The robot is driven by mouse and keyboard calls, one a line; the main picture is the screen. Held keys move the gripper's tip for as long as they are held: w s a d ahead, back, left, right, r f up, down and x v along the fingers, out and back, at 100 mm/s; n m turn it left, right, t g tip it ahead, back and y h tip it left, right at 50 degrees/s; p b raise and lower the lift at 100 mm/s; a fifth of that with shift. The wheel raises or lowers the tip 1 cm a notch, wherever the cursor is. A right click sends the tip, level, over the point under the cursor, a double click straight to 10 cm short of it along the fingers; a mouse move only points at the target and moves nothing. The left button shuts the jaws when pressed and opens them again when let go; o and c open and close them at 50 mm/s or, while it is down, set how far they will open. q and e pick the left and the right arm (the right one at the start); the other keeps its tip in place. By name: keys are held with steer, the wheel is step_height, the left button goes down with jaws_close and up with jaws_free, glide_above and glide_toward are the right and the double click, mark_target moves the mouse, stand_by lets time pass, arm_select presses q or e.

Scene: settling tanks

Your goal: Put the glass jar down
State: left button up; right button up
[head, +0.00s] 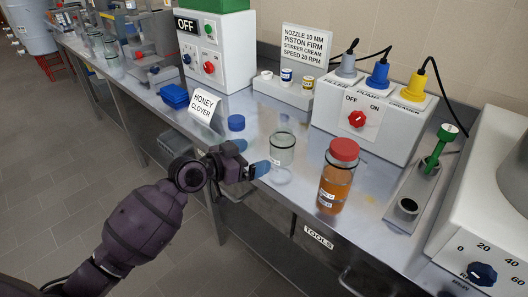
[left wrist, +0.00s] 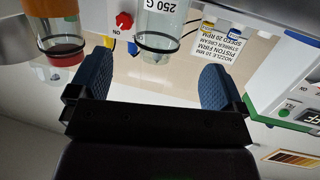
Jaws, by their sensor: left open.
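The clear glass jar (head: 282,158) stands upright on the steel bench, looks empty and has a dark band near its top. In the left wrist view, which is upside down, the jar (left wrist: 166,22) shows a "250 G" label. My left gripper (head: 256,159) is open and empty just left of the jar, with its blue fingertips pointing at it. In the left wrist view the jar lies ahead, in the gap between the two fingers (left wrist: 157,84); I see no finger touching it. My right gripper is not in view.
An amber jar with a red lid (head: 337,178) stands right of the glass jar. A blue lid (head: 236,122) and the "Honey Clover" card (head: 204,105) are behind left. The switch box (head: 365,120) stands behind. The bench's front edge (head: 300,216) is close to the jars.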

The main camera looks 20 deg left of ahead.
arm_select(q)
steer(key=s+a+f+n+g+y, duration=0.1)
steer(key=s+f+y, duration=0.3)
steer(key=s+f, duration=0.7)
steer(key=s+a+f+n+g+y, duration=0.1)
steer(key=s+f+n+y, duration=0.3)
steer(key=s+f, duration=0.6)
steer(key=s, duration=0.8)
steer(key=shift+s+a+f+g, duration=0.2)
steer(key=shift+s+f+g, duration=0.15)
steer(key=shift+s+g, duration=0.05)
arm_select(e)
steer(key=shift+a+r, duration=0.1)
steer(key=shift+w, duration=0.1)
arm_select(q)
steer(key=r+p, duration=0.2)
steer(key=p, duration=0.1)
steer(key=shift+s+a, duration=0.2)
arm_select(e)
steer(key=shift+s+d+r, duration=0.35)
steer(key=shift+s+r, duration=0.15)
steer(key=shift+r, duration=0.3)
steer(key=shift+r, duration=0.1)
